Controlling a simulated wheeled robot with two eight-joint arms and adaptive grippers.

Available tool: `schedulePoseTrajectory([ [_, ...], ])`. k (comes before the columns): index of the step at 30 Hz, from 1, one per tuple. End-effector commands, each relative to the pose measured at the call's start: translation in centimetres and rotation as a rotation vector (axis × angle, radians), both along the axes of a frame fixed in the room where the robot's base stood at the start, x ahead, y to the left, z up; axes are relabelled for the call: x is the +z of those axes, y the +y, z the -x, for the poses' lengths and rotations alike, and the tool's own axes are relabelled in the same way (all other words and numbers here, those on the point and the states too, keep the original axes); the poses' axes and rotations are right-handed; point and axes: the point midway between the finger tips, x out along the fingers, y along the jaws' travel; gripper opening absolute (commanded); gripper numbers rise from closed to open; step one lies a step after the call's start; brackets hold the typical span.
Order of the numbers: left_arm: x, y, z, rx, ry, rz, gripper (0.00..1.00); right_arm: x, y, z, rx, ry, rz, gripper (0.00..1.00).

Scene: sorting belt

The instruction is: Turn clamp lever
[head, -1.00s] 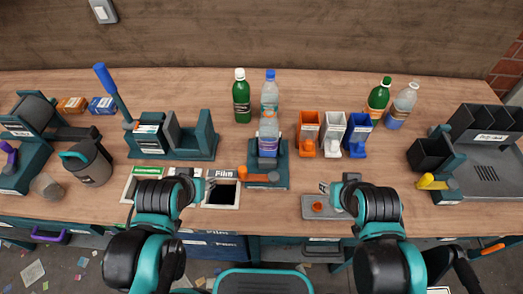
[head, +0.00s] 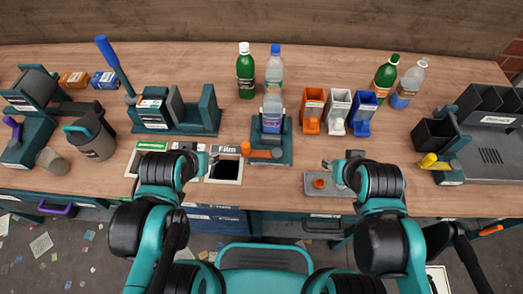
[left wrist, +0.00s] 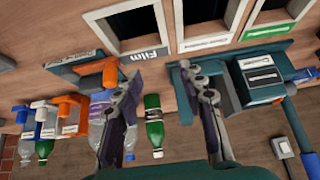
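The clamp (head: 285,150) is a dark teal fixture at the middle of the bench with a clear, blue-labelled bottle (head: 272,112) upright in it. Its orange lever (head: 262,153) lies along the front, pointing left. In the left wrist view the orange lever (left wrist: 108,72) is beside the left finger. My left gripper (head: 211,160) is left of the lever, above the film opening; in its wrist view the gripper (left wrist: 160,72) has its fingers apart with nothing between them.
The film opening (head: 224,170) is beneath my left gripper. Orange, white and grey, and blue dispensers (head: 313,111) stand right of the clamp. A press with a blue lever (head: 115,65) is at left. Loose bottles (head: 246,72) stand behind the clamp.

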Motion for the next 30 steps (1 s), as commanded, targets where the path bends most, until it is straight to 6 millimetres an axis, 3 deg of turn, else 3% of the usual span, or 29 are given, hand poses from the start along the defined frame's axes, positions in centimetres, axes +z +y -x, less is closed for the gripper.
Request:
schedulePoseTrajectory([
  [13, 0.8, -0.4, -0.5, -0.032, 0.028, -0.013, 0.45, 0.8, 0.0, 0.0, 0.000, 0.000, 0.000, 0.40],
  [21, 3.7, -3.7, -4.0, -0.289, 0.242, -0.112, 0.45, 5.2, 0.0, 0.0, 0.000, 0.000, 0.000, 0.40],
  [30, 3.3, -8.4, -7.3, -0.627, 0.495, -0.208, 0.45, 9.6, 0.0, 0.0, 0.000, 0.000, 0.000, 0.40],
])
